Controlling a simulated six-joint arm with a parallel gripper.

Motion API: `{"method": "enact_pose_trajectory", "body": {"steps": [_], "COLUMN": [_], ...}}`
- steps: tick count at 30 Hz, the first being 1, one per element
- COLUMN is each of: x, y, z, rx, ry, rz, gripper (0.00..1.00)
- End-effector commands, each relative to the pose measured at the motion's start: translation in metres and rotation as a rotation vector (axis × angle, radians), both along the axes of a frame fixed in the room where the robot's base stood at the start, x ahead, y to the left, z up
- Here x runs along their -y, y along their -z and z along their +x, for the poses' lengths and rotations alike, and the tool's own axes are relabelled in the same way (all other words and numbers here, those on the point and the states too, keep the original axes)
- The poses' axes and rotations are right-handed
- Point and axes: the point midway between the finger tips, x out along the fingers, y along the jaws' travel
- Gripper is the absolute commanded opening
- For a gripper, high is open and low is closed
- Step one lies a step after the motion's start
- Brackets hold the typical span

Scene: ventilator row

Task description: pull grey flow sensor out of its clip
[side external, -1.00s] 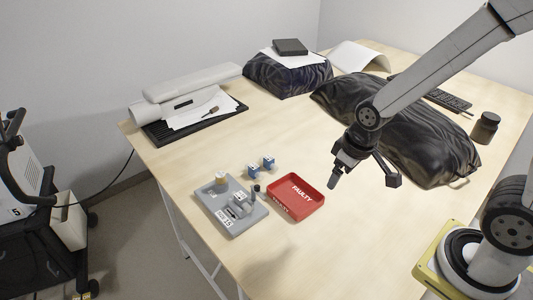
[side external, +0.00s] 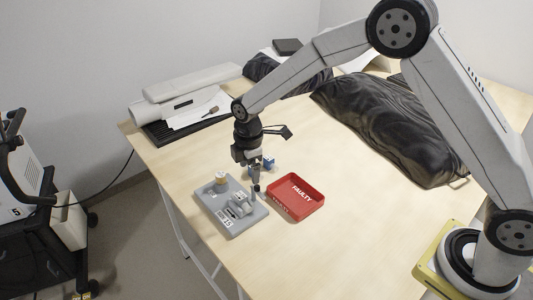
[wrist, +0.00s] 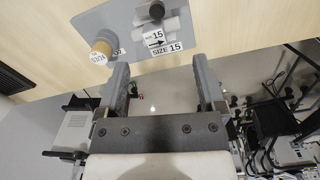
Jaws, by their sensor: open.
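The grey flow sensor (side external: 240,206) sits on a grey plate (side external: 218,209) on the table, in what looks like its clip. In the wrist view the sensor (wrist: 172,24) is a grey cylinder beside a "SIZE 15" label with an arrow, near the top edge. My gripper (side external: 256,181) points down at the plate's right back edge, behind and right of the sensor in the side view. In the wrist view my gripper (wrist: 160,66) is open with nothing between its fingers. The clip's details are too small to tell.
A red tray (side external: 296,208) marked FAULTY stands right of the plate. A yellow-topped cylinder (side external: 221,177) stands at the plate's back. Blue-and-white parts (side external: 268,163) are partly hidden behind my gripper. A black bag (side external: 385,125) lies behind.

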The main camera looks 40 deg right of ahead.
Motion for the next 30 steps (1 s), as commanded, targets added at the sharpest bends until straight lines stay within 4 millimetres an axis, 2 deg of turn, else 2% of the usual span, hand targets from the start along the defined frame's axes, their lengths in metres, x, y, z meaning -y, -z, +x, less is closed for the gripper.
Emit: {"method": "enact_pose_trajectory", "body": {"steps": [3,9,20,30], "x": [-0.013,-0.021,-0.021,-0.021], "y": [0.011,0.017,0.023,0.056], "z": [0.011,0.018,0.018,0.018], "rx": [-0.015,-0.026,-0.028,-0.027], "ry": [-0.108,-0.193,-0.197,-0.196], "rz": [-0.005,-0.009,-0.01,-0.009], "gripper": [0.88,0.88,0.88,0.88]}}
